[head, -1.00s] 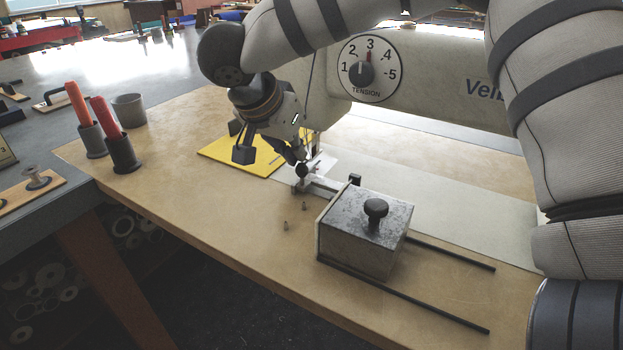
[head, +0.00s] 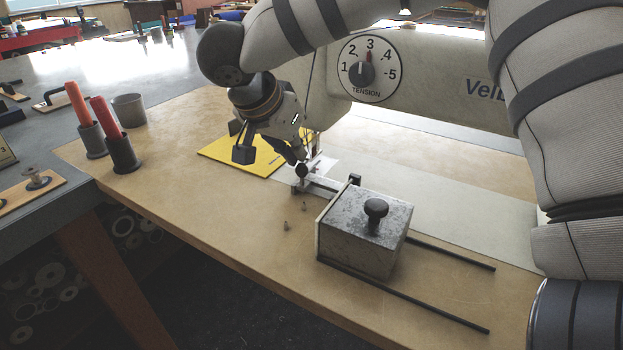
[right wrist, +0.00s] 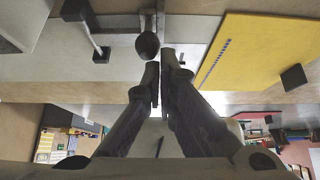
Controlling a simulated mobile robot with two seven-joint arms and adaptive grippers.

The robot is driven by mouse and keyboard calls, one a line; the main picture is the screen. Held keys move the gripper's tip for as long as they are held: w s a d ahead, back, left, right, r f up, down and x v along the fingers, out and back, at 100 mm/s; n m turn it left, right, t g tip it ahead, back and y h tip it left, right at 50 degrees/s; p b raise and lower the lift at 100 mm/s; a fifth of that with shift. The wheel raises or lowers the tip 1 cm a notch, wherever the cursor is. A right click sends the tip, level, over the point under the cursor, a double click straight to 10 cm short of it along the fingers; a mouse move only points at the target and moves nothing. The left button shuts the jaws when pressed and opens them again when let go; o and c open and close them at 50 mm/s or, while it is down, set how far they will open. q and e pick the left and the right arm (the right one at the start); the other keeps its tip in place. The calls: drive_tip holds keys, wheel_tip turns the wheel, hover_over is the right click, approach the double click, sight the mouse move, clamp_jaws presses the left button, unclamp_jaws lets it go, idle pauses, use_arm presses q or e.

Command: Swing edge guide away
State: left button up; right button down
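The edge guide (head: 321,186) is a slim metal bar on the sewing machine's bed, with a round black knob (head: 302,171) at its left end and a black upright piece at its right end. My right gripper (head: 302,158) points down just above and behind the knob. In the right wrist view its two fingers (right wrist: 161,70) are almost together, with nothing visible between them. The knob (right wrist: 147,45) shows just beyond the fingertips, beside the left finger; whether they touch I cannot tell. My left gripper is not in view.
A metal block (head: 360,238) with a black knob sits on two rails right of the guide. A yellow sheet (head: 236,160) lies to the left. The sewing machine body (head: 440,88) stands behind. Two small pins (head: 286,226) lie in front. Cups with red handles (head: 122,153) stand further left.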

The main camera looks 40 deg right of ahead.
idle(0.7)
wheel_tip(320, 180, up, 7)
drive_tip(key=a, duration=0.1)
drive_tip(key=shift+s+a, duration=0.4)
